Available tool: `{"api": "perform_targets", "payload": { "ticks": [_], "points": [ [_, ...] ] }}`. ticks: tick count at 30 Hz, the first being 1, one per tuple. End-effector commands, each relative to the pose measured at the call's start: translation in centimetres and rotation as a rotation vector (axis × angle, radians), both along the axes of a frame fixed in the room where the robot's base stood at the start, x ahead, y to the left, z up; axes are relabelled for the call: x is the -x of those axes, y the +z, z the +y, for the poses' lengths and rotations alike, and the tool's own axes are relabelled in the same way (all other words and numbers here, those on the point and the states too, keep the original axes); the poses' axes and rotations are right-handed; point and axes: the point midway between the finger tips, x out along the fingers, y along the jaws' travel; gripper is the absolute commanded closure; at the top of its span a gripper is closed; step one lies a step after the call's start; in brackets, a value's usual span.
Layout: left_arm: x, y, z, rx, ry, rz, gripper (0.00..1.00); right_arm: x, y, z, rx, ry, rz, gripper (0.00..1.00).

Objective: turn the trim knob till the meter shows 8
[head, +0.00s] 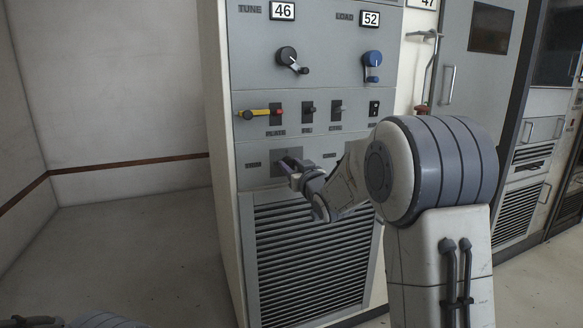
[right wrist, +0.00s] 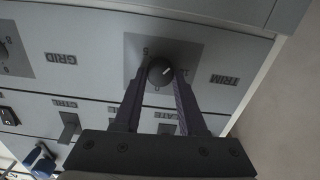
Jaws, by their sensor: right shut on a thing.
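The trim knob (right wrist: 160,72) is a dark round knob on a grey square plate, beside the upside-down TRIM label (right wrist: 225,80) in the right wrist view. A short white mark on its face points to the right and slightly up in that view. My right gripper (right wrist: 161,78) is shut on the knob, one finger on each side. In the head view my right gripper (head: 293,168) is at the lower panel of the cabinet and hides most of the knob. I see no meter that I can tie to the trim knob.
Above are the TUNE window (head: 281,11) reading 46 and the LOAD window (head: 370,18) reading 52. A louvred grille (head: 310,255) lies below.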

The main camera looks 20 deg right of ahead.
Motion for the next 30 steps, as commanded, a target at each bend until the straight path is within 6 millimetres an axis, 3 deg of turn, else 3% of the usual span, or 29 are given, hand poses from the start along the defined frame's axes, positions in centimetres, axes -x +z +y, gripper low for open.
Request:
{"api": "perform_targets", "payload": {
  "ticks": [18, 30],
  "points": [
    [0.0, -3.0, 0.0, 0.000, 0.000, 0.000, 0.29, 0.0, -0.1, 0.2, 0.384, 0.001, -0.016, 1.00],
    [0.0, -3.5, 0.0, 0.000, 0.000, 0.000, 0.29, 0.0, 0.0, 0.2, 0.472, 0.002, -0.017, 1.00]
  ]
}}
